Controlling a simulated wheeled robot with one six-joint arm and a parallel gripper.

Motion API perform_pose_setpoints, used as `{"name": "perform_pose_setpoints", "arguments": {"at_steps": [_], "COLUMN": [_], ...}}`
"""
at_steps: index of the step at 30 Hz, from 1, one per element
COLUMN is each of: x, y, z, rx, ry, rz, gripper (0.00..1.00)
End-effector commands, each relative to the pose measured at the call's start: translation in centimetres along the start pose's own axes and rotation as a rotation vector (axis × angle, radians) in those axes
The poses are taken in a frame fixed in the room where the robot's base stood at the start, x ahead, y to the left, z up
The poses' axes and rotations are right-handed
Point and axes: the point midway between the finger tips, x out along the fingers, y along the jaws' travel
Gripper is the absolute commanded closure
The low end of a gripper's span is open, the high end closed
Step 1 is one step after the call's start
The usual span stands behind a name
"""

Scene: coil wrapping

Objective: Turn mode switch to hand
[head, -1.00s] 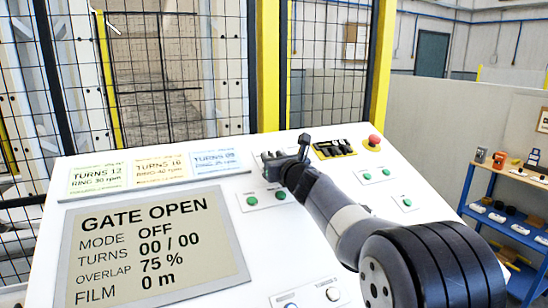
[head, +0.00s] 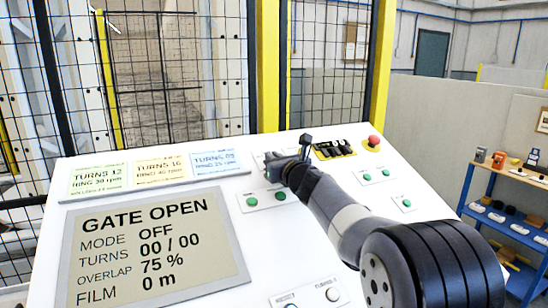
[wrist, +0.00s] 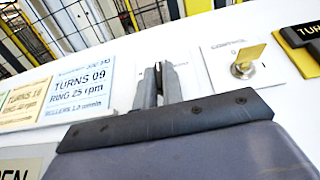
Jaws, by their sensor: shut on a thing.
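My gripper (wrist: 160,82) is shut at the panel's upper middle, its two grey fingers close together on a thin dark piece. This looks like the handle of the mode switch (wrist: 158,70); most of it and its position marks are hidden by the fingers. A pale plate shows behind them. In the head view my gripper (head: 290,165) covers the switch. The screen (head: 155,250) reads GATE OPEN, MODE OFF, TURNS 00 / 00, OVERLAP 75 %, FILM 0 m.
A brass key switch (wrist: 243,67) on a plate marked CONTROL sits just right of my gripper. Recipe cards (head: 160,171) lie to the left. Green buttons (head: 265,199) are close below. A red stop button (head: 374,141) is at the right. Mesh fence (head: 180,80) stands behind.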

Motion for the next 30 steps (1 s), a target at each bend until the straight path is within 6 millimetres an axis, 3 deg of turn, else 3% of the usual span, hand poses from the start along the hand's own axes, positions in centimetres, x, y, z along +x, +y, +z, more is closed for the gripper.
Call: {"name": "perform_pose_setpoints", "arguments": {"at_steps": [30], "x": [0.33], "y": [-0.93], "z": [-0.30], "rx": [-0.280], "ry": [0.013], "rz": [0.640], "gripper": [1.00]}}
